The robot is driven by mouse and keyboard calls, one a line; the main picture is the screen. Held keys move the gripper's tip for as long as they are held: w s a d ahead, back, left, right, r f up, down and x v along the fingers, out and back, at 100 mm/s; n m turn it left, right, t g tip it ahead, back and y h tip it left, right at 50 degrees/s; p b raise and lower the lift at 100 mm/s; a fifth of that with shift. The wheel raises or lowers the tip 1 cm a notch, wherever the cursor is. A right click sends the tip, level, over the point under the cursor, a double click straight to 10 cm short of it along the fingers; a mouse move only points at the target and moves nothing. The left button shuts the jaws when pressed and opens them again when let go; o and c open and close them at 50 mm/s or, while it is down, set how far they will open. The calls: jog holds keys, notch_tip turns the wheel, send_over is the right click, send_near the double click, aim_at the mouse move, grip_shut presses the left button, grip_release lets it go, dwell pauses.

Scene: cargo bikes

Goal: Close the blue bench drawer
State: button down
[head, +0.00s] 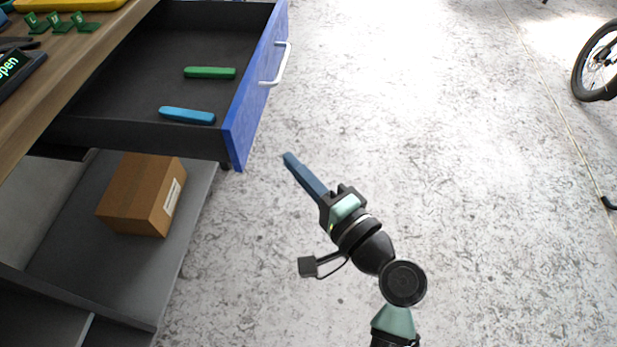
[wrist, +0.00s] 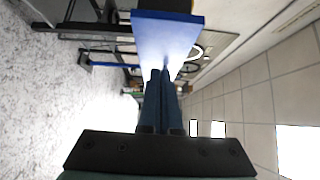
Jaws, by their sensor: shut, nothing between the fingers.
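The blue bench drawer (head: 241,118) is pulled far out from under the bench top in the head view. Its blue front faces right and carries a white handle (head: 281,64). A green bar-shaped item (head: 210,72) and a blue one (head: 187,116) lie inside it. My gripper (head: 288,157) is shut and empty, to the right of the drawer front's near end, apart from it.
A cardboard box (head: 143,195) sits on the grey lower shelf (head: 180,270) under the drawer. The wooden bench top (head: 85,50) holds an "Open" sign (head: 15,68) and small green pieces. The speckled floor (head: 450,150) is clear to the right. A bike wheel (head: 598,65) stands far right.

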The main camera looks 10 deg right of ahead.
aim_at(245, 136)
jog(key=shift+w+a, duration=1.15)
jog(key=shift+a, duration=0.35)
jog(key=shift+w+a, duration=1.15)
jog(key=shift+a, duration=0.3)
jog(key=shift+a, duration=0.1)
